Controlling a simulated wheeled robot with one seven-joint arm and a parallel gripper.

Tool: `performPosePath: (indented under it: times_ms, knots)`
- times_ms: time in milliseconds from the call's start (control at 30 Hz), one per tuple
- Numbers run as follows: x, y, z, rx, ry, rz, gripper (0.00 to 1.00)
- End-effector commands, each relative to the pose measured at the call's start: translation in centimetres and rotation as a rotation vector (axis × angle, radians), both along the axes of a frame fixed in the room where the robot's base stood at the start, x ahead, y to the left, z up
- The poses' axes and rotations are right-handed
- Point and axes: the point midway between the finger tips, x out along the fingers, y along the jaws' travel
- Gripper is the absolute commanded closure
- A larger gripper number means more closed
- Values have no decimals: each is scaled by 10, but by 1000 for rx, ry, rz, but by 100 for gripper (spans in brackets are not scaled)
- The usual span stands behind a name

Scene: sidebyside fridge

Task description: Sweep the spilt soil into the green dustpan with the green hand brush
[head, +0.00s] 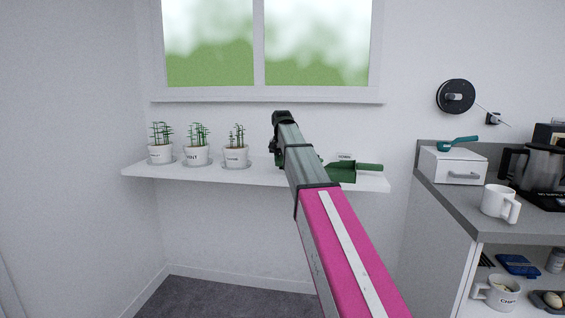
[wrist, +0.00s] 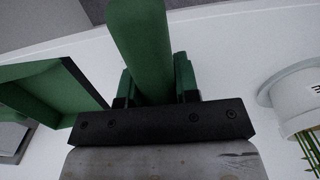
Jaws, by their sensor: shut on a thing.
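My gripper (wrist: 154,80) is shut on a green handle, which I take to be the hand brush (wrist: 142,40). The handle runs up and out of the wrist view, and its bristles are not visible. The green dustpan (head: 362,172) lies on the right part of the white shelf, right of my arm in the head view. In the wrist view the dustpan (wrist: 38,92) is at the left, apart from the handle. In the head view my arm hides most of the gripper and the brush. I cannot make out any spilt soil in either view.
Several plants in white pots (head: 197,155) stand along the left of the shelf (head: 140,170); one pot (wrist: 292,98) is close at the right in the wrist view. A window is above. At right, a counter (head: 460,204) holds a drawer box (head: 452,166) and a mug (head: 497,203).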

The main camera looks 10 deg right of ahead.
Motion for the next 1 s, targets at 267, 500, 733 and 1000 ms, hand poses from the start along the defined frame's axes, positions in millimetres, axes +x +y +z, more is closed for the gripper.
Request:
performPosePath:
  times_ms: [267, 500, 733, 1000]
  knots:
    - [0, 0, -7, 0, -1, 0, 99]
    - [0, 0, -14, 0, -1, 0, 99]
    - [0, 0, -20, 0, 0, 0, 99]
    - [0, 0, -26, 0, 0, 0, 99]
